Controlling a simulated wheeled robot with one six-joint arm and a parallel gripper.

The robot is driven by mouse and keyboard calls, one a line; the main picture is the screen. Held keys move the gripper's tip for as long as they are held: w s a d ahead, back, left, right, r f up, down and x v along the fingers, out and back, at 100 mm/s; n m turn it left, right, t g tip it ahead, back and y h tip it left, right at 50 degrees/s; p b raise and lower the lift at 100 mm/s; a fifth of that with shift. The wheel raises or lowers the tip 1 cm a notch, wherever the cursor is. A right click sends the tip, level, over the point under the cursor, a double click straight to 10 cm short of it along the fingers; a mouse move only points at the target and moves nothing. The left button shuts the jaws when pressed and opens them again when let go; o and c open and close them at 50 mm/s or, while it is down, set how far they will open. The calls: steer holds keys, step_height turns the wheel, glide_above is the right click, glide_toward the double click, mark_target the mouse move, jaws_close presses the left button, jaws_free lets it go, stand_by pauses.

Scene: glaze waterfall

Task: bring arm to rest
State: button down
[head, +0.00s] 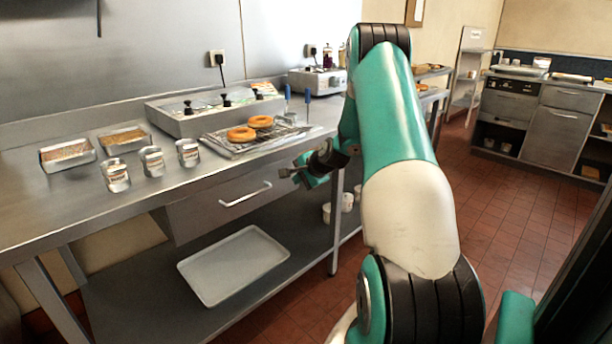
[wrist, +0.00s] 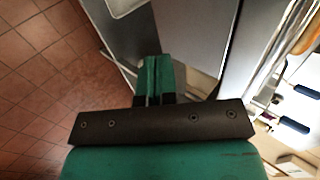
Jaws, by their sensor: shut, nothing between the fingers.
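My arm rises from the bottom right of the head view and bends down towards the steel counter. My gripper (head: 288,173) is beside the counter's front edge, to the right of the drawer handle, and holds nothing. In the wrist view my gripper (wrist: 153,62) shows as green fingers close together, with the red tiled floor to the left and the counter to the right. Its fingers are shut with nothing visible between them.
The steel counter (head: 70,208) holds a wire rack (head: 225,147) with two doughnuts (head: 242,134), several small cups (head: 152,160) and two trays (head: 68,154). A white tray (head: 235,263) lies on the lower shelf. The tiled floor (head: 490,215) is open to the right.

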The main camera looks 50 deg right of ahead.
steer(key=shift+v, duration=1.75)
steer(key=a+r+n+g+y+p, duration=0.15)
steer(key=a+r+n, duration=0.3)
steer(key=a, duration=0.55)
steer(key=a+r+n+g+y+p, duration=0.15)
steer(key=a+r+n, duration=0.3)
steer(key=a, duration=0.55)
steer(key=a+r+n+y+p, duration=0.25)
steer(key=a+r, duration=0.25)
steer(key=a, duration=0.5)
steer(key=s+a+r+n+g+p, duration=0.1)
steer(key=s+a+r+n+g, duration=0.15)
steer(key=s+a+n, duration=0.35)
steer(key=s+a+r+n+g+p, duration=0.1)
steer(key=s+a+r+n, duration=0.3)
steer(key=a, duration=0.5)
steer(key=s+a+r+n+g+p, duration=0.1)
steer(key=s+a+n, duration=0.1)
steer(key=s, duration=0.5)
steer(key=s+a+r+n+g, duration=0.1)
steer(key=s+a+r+n, duration=0.1)
steer(key=s, duration=0.5)
steer(key=shift+a+n+g+p, duration=0.3)
steer(key=shift+n+g+p, duration=0.1)
steer(key=shift+n, duration=0.25)
